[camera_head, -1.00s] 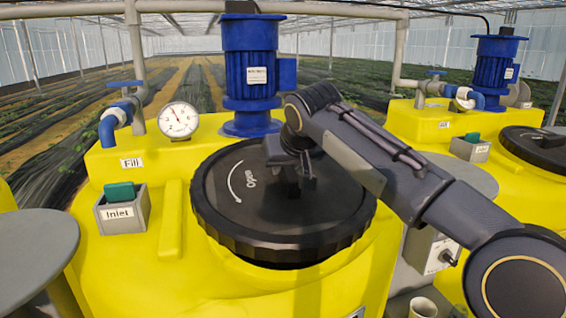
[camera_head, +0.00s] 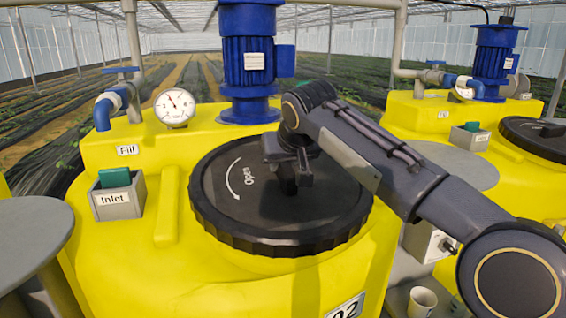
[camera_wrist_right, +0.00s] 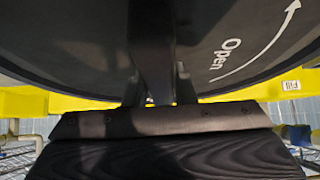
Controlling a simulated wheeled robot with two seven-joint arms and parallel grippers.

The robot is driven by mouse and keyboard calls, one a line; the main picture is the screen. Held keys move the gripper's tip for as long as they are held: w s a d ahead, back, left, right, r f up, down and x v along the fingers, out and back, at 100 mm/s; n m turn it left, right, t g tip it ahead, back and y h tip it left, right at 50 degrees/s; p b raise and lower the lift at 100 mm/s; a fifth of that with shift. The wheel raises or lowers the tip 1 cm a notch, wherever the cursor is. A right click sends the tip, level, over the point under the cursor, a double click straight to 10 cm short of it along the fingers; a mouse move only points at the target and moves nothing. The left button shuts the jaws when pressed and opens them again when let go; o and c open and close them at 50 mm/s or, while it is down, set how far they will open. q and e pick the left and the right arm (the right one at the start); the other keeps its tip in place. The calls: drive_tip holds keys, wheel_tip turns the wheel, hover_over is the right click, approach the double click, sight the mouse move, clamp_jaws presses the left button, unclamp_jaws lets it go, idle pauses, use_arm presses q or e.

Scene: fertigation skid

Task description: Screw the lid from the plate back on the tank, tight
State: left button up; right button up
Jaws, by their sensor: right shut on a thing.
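The black lid (camera_head: 225,215), with a ribbed rim and a white "Open" arrow, lies over the round mouth of the yellow tank (camera_head: 130,265). It looks about level; I cannot tell how tightly it sits. My right gripper (camera_head: 290,178) reaches in from the right and is shut on the grip at the middle of the lid. In the right wrist view the lid's dark top (camera_wrist_right: 70,45) and its "Open" mark fill the upper part, and the held grip is mostly hidden. My left gripper is not in view.
A blue motor (camera_head: 248,65) stands right behind the lid. A gauge (camera_head: 175,107) and an Inlet box (camera_head: 116,195) are to the left. A bare grey round plate (camera_head: 35,225) is at far left. A second yellow tank (camera_head: 425,115) stands at right.

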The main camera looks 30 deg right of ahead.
drive_tip(key=shift+s+f+b, duration=0.1)
drive_tip(key=shift+f+b, duration=0.25)
idle(0.7)
drive_tip(key=shift+f, duration=0.3)
idle(0.4)
drive_tip(key=shift+f+b, duration=0.3)
drive_tip(key=shift+w+f+b, duration=0.2)
drive_tip(key=shift+f+b, duration=0.1)
drive_tip(key=shift+f, duration=0.25)
idle(0.5)
idle(0.5)
